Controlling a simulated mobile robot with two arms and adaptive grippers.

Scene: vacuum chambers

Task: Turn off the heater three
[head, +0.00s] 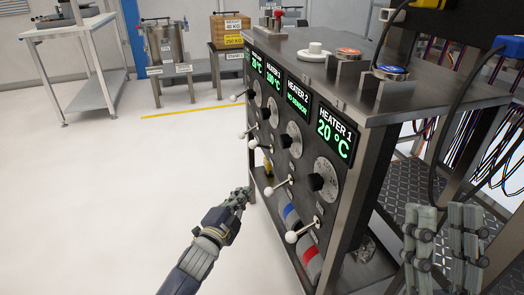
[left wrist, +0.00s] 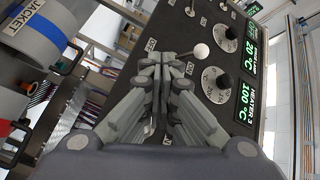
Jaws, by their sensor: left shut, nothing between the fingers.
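The heater 3 display (head: 276,91) reads 100 °C on the panel front, above its dial (head: 273,112). The heater 3 display (left wrist: 243,103) and its dial (left wrist: 219,84) also show in the left wrist view. White-ball levers stick out below the dials; one ball (left wrist: 201,50) is just beyond my left fingertips. My right gripper (head: 445,225) is open and empty at the lower right.
The heater 1 display (head: 334,130) reads 20 °C; the heater 2 display (head: 298,98) reads NO SENSOR. Lower levers (head: 291,237) project from the panel near my left arm. Cables (head: 470,140) hang at the right. The floor (head: 110,190) left of the panel is clear.

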